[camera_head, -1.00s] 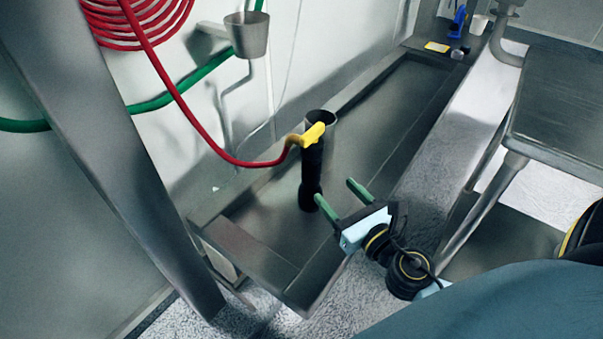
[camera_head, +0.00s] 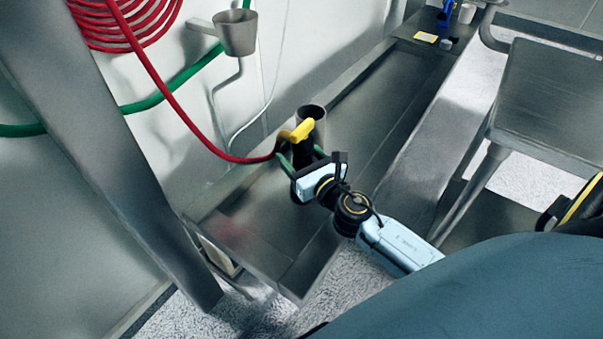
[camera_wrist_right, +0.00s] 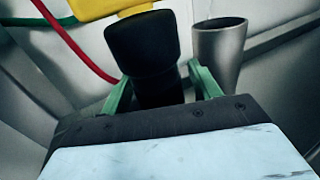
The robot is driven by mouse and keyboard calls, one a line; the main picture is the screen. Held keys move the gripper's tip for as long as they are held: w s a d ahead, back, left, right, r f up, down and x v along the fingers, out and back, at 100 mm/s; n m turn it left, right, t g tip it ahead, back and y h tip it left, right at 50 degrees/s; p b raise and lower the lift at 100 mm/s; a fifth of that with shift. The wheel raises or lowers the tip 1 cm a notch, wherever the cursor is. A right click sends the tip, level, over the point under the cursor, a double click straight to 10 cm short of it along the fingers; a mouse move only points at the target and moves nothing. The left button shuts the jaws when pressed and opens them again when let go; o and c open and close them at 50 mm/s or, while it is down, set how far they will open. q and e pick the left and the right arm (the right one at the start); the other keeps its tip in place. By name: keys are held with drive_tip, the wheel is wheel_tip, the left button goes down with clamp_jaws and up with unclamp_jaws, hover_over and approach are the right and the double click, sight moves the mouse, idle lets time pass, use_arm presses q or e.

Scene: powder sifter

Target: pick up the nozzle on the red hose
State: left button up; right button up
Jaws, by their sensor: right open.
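The nozzle (camera_head: 301,131) has a yellow top and a black body and stands upright at the end of the red hose (camera_head: 192,124). In the right wrist view the nozzle's black body (camera_wrist_right: 144,48) lies between the green fingers of my right gripper (camera_wrist_right: 158,88). My right gripper (camera_head: 302,160) is open, with one finger on each side of the body. I cannot tell whether either finger touches it. In the head view the gripper hides the nozzle's lower part. My left gripper is not in view.
A grey metal cup (camera_head: 313,117) stands right behind the nozzle, close to the fingers, and also shows in the wrist view (camera_wrist_right: 220,50). A metal trough (camera_head: 262,240) runs below. A wall cup (camera_head: 236,34), green hose (camera_head: 178,83) and metal post (camera_head: 110,150) are at left.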

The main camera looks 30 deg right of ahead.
drive_tip(key=shift+w, duration=0.3)
drive_tip(key=shift+c, duration=0.2)
clamp_jaws()
drive_tip(key=shift+r, duration=0.1)
